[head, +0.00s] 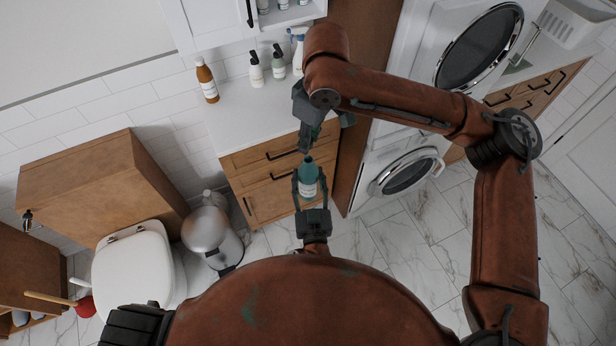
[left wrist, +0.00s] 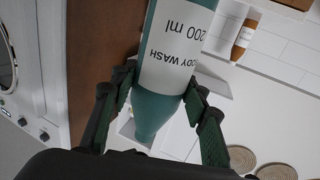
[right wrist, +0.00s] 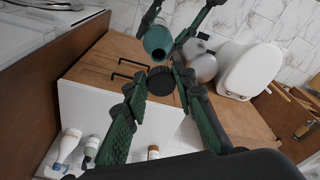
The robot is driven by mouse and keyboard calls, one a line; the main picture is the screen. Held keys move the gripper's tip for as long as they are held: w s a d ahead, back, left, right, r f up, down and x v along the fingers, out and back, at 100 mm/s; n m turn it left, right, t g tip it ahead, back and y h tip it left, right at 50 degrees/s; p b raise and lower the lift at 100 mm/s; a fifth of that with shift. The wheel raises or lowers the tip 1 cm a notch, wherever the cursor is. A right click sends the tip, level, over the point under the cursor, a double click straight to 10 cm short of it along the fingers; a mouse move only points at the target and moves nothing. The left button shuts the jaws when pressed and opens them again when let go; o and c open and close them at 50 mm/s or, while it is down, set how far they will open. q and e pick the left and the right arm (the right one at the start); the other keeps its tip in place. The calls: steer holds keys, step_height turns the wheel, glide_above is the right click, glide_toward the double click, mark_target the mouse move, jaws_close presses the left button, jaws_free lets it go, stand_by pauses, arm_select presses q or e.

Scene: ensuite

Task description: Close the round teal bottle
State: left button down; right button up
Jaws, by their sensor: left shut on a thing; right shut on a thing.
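The round teal bottle (head: 308,186) has a white label and stands roughly upright in the air, gripped by my left gripper (head: 310,178) around its sides. In the left wrist view the bottle (left wrist: 157,108) shows a body wash label, with a finger on each side. My right gripper (head: 306,140) is above the bottle, pointing down. In the right wrist view it is shut on a dark round cap (right wrist: 161,81). The teal bottle's neck (right wrist: 157,42) shows just beyond the cap, apparently uncapped. Whether cap and neck touch is hard to tell.
A white counter (head: 235,115) over wooden drawers (head: 270,185) lies behind, with an amber bottle (head: 207,80) and several pump and spray bottles. A metal bin (head: 210,235) and a toilet (head: 135,265) stand at left, a washer (head: 400,175) at right.

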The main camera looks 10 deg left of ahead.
mark_target(310, 161)
stand_by(0.3)
steer(key=shift+f, duration=2)
steer(key=shift+s+d+f, duration=0.1)
steer(key=shift+d, duration=0.25)
steer(key=shift+f, duration=0.1)
steer(key=shift+f, duration=0.8)
steer(key=shift+f, duration=0.55)
